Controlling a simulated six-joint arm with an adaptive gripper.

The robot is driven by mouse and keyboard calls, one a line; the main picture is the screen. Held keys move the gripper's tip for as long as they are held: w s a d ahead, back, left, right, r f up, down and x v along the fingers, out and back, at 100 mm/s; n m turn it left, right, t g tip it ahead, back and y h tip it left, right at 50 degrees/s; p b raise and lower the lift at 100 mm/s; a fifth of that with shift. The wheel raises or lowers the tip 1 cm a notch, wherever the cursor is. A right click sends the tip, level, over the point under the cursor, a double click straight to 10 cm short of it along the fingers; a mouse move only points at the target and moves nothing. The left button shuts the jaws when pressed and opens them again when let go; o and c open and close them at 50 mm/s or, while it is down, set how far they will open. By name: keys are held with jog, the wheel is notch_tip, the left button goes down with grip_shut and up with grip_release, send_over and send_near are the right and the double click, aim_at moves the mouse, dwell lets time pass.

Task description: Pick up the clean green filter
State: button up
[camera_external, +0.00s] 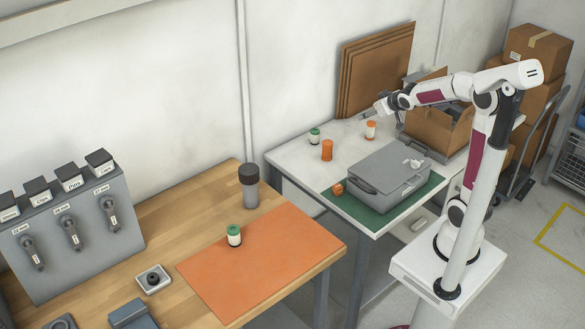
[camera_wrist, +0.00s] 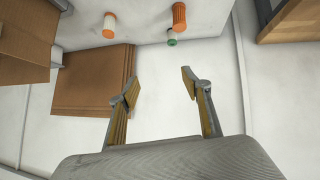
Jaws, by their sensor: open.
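A white filter with a green top (camera_external: 315,135) stands at the back left of the white table. Its green end also shows in the wrist view (camera_wrist: 173,42), beyond the fingertips. A second white filter with a green top (camera_external: 234,236) stands on the orange mat. I cannot tell which green filter is clean. My gripper (camera_external: 366,114) is open and empty, raised above the back of the white table, to the right of the green filter there. In the wrist view both fingers of my gripper (camera_wrist: 158,83) are spread with nothing between them.
On the white table (camera_external: 290,157) stand an orange cylinder (camera_external: 327,150) and an orange-topped white filter (camera_external: 371,130). A grey case (camera_external: 385,177) sits on a green mat, with a small orange part (camera_external: 337,188) beside it. Brown boards (camera_external: 378,68) lean against the wall. A dark-topped canister (camera_external: 249,187) stands on the wooden bench.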

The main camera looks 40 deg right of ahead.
jog(key=w+d+f+n+t+y, duration=0.1)
jog(key=w+d+f, duration=0.1)
jog(key=w+f, duration=0.35)
jog(key=w+d+f+t, duration=0.1)
jog(key=w+d+f, duration=0.15)
jog(key=w, duration=0.55)
jog(key=w+f+n+t+y, duration=0.1)
jog(key=w+f+y, duration=0.2)
jog(key=f, duration=0.9)
jog(key=shift+w+t+y, duration=0.3)
jog(key=shift+w, duration=0.55)
jog(key=shift+a, duration=0.1)
send_near(316, 130)
jog(key=shift+x, duration=1.35)
jog(key=shift+w+a, duration=0.15)
jog(key=shift+a, duration=0.05)
jog(key=shift+x, duration=2.4)
